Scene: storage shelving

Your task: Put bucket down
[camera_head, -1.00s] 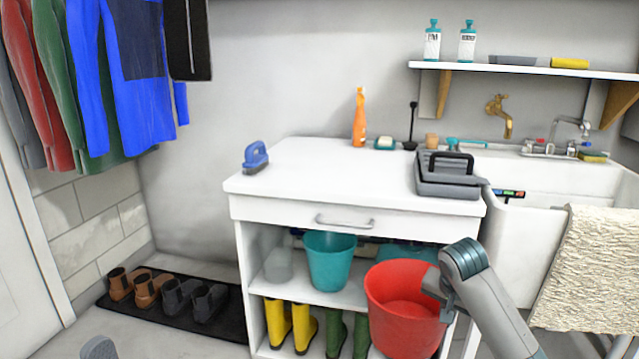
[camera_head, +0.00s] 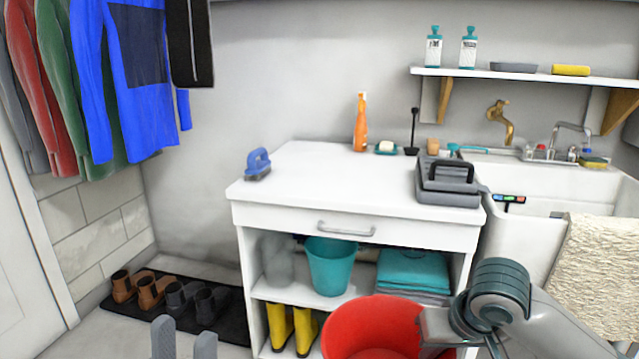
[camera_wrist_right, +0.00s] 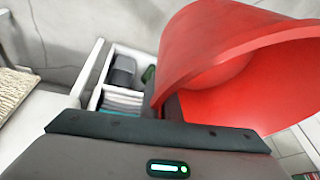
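The red bucket (camera_head: 372,328) is at the bottom centre of the head view, in front of the white cabinet, its lower part cut off by the frame edge. My right gripper (camera_head: 430,328) is at the bucket's right rim and appears shut on it; its fingertips are partly hidden. In the right wrist view the bucket (camera_wrist_right: 225,50) fills the upper right, tilted in that picture, just beyond the gripper body. My left gripper (camera_head: 184,342) shows two grey fingers apart with nothing between them, low at the left over the floor.
The white cabinet (camera_head: 300,205) holds a teal bucket (camera_head: 331,265) on its shelf and yellow boots (camera_head: 290,328) below. Shoes stand on a black mat (camera_head: 228,322) at the left. A sink (camera_head: 535,180) with a towel (camera_head: 590,270) is at the right.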

